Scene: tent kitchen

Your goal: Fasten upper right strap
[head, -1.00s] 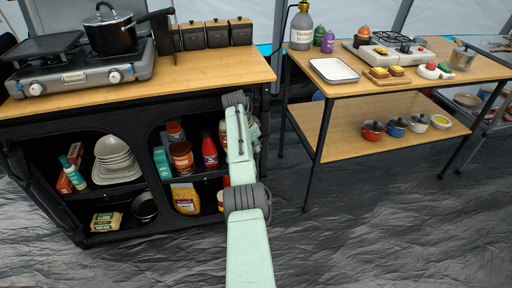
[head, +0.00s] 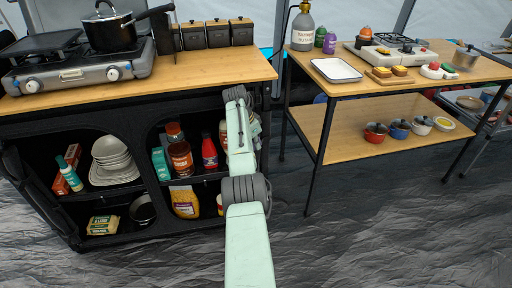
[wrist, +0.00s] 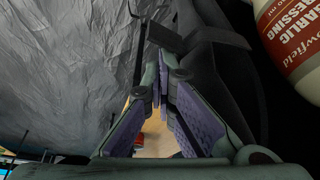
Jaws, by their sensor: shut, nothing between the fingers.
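My gripper (wrist: 160,92) is shut and empty in the wrist view, its purple-padded fingers converging at the tips. Just beyond the tips, a dark strap-like band (wrist: 158,36) lies against the black fabric side of the cabinet (wrist: 215,22). A thin dark strip hangs down beside the fingers; I cannot tell whether they touch it. In the head view, the black cabinet (head: 100,262) has open compartments, and my arm stands in front of its right edge. My arm hides the gripper and the upper right strap there.
A dressing bottle (wrist: 298,48) is close on the right in the wrist view. A wooden two-level table (head: 340,115) with a white tray (head: 336,70) stands to the right of the cabinet. A stove (head: 75,75) with a pot is on the cabinet top. The floor in front is clear.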

